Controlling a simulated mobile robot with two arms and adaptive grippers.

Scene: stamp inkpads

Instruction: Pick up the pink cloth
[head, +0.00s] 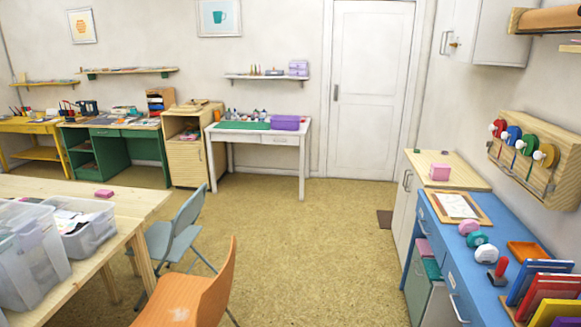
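Two pink things are in view, and I cannot tell for sure which is the cloth. A small flat pink item (104,193) lies on the wooden table at the left. A taller pink block-like item (440,172) stands on the wood-topped white cabinet at the right. Neither of my grippers is in the head view, and nothing is seen touching either pink item.
The wooden table (125,205) holds clear plastic bins (85,228). An orange chair (190,295) and a grey-blue chair (178,228) stand beside it. A blue desk (440,225) with stamps and a clipboard is at right. The floor (320,240) between is clear.

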